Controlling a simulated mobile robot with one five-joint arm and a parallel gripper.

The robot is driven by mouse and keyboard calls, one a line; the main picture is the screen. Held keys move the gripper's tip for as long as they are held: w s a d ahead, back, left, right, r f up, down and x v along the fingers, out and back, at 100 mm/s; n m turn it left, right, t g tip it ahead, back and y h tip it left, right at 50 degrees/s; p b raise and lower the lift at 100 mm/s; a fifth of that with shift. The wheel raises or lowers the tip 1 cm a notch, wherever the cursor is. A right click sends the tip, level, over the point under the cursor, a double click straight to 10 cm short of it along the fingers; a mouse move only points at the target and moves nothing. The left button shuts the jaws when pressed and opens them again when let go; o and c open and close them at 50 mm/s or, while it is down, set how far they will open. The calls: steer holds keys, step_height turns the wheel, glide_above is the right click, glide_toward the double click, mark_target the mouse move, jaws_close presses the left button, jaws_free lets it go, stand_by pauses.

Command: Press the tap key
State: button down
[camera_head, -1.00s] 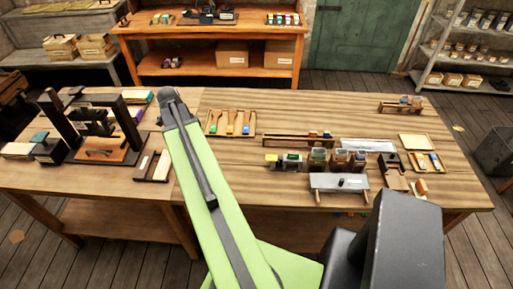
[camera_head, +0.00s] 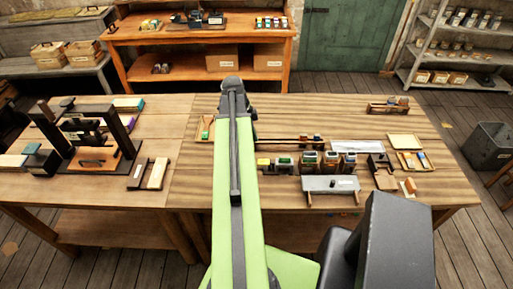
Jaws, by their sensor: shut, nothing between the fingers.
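My green arm reaches away from me over the table, and my gripper (camera_head: 231,86) is the dark end near the table's far edge. It holds nothing, and its fingers are too small to make out clearly. I cannot tell for sure which object is the tap key. A pale grey bench-like piece (camera_head: 330,184) with a small dark knob on top stands near the front edge, right of my arm. A small wooden device (camera_head: 388,106) with dark and blue parts sits at the far right. My gripper is apart from both.
Several small jars (camera_head: 309,161) stand in a row behind the grey piece. My arm partly hides a tray (camera_head: 204,128). Bare wood lies between the far-right device and my gripper.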

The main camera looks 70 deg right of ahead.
mark_target(262, 161)
steer(key=b+x, duration=0.8)
steer(key=x, duration=0.1)
steer(key=w+b+x, duration=0.1)
steer(key=b+x, duration=0.3)
steer(key=shift+a+f+b, duration=0.15)
steer(key=shift+f+b, duration=0.2)
steer(key=shift+f, duration=0.15)
steer(key=shift+r, duration=0.1)
